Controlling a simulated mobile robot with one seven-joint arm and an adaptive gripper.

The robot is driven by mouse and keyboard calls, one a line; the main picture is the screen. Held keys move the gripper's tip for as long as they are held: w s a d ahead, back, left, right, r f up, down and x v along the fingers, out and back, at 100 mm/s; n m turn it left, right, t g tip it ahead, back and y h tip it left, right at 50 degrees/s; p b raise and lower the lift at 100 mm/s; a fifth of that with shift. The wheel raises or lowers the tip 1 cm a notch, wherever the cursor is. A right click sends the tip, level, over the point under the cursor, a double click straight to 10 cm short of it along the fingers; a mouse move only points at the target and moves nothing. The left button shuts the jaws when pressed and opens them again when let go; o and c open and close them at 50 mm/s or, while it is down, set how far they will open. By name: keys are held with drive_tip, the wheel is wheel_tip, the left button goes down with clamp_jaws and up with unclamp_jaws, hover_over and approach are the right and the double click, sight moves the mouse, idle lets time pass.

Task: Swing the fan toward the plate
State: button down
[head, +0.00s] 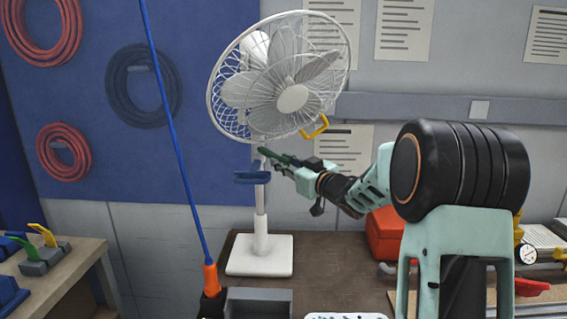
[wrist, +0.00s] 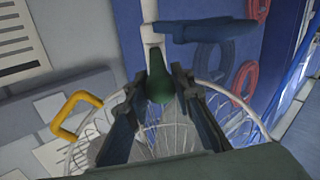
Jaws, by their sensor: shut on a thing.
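The white fan (head: 292,98) stands on a pole over a square white base (head: 260,255). Its round cage faces right and slightly down in the head view. A yellow loop handle (head: 315,127) sits on the cage's lower rim and also shows in the wrist view (wrist: 76,115). A green knob (wrist: 158,84) hangs under the fan head. My gripper (wrist: 157,78) is shut on this knob, with one dark finger on each side. A blue handle (head: 253,178) sits on the pole just below. A white, blue-speckled rim, perhaps the plate (head: 345,316), is cut off at the bottom edge.
A blue rod with an orange grip (head: 210,278) leans left of the fan. A grey tray (head: 258,302) lies in front of the base. A red box (head: 384,235) stands right, behind my arm. Coloured clamps (head: 42,250) lie on the left bench. Brown tabletop is bare beside the base.

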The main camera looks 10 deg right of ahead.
drive_tip(key=c, duration=1.7)
unclamp_jaws()
drive_tip(key=shift+o, duration=0.2)
drive_tip(key=v, duration=1.2)
drive_tip(key=shift+d, duration=0.1)
